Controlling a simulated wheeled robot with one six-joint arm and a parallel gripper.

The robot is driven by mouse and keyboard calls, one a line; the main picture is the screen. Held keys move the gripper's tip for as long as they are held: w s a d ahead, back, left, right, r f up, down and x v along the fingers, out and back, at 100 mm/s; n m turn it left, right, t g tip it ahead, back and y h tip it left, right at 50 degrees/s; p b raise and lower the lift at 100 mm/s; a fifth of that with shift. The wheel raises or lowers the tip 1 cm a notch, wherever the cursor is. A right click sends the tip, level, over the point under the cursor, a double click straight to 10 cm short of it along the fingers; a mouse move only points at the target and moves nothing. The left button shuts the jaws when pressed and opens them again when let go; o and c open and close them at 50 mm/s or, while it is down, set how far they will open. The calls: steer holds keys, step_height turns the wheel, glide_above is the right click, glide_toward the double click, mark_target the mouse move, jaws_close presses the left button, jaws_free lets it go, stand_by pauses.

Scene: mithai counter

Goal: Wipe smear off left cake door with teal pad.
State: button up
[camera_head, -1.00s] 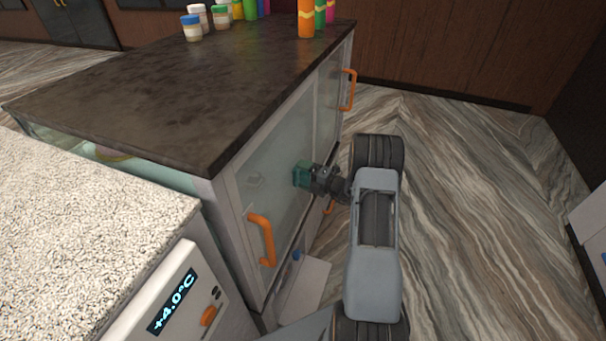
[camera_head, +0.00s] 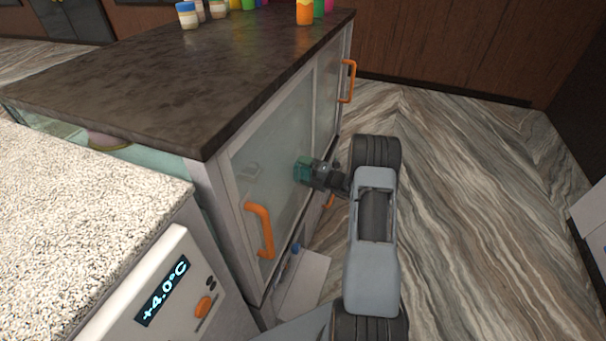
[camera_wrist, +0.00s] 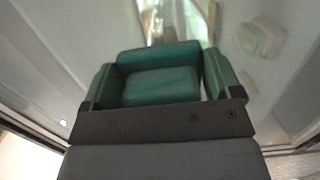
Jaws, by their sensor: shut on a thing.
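The left cake door (camera_head: 268,178) is a glass panel in a pale frame with an orange handle (camera_head: 260,231). My gripper (camera_head: 309,172) is shut on the teal pad (camera_head: 301,171), at the right part of this glass. The pad appears to be against or very close to the pane; exact contact cannot be told. In the wrist view, the teal pad (camera_wrist: 160,85) sits between both green fingers, with the glass (camera_wrist: 80,30) beyond it. A smear cannot be clearly made out; a pale streak (camera_wrist: 170,12) past the pad may be a reflection.
A dark countertop (camera_head: 190,75) tops the case, with several jars and bottles (camera_head: 305,12) at its back. Another door with an orange handle (camera_head: 347,82) is farther along. A speckled white counter (camera_head: 80,220) with a temperature display stands at left. Floor (camera_head: 480,180) is open at right.

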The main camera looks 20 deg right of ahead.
mark_target(299, 145)
steer(key=shift+d+r+p, duration=0.15)
steer(key=shift+r+p, duration=1.7)
steer(key=shift+r, duration=0.4)
steer(key=shift+r+p, duration=1.7)
steer(key=shift+r, duration=0.45)
steer(key=shift+w+d+b, duration=0.4)
steer(key=shift+w+d, duration=0.15)
steer(key=shift+w, duration=0.25)
step_height(299, 145, down, 9)
steer(key=b, duration=0.5)
steer(key=shift+d+b, duration=0.2)
steer(key=shift+b, duration=0.1)
steer(key=shift+s+d+r, duration=0.1)
steer(key=shift+s, duration=0.05)
steer(key=shift+d+p+v, duration=0.25)
steer(key=shift+p+v, duration=0.2)
steer(key=shift+v, duration=2.45)
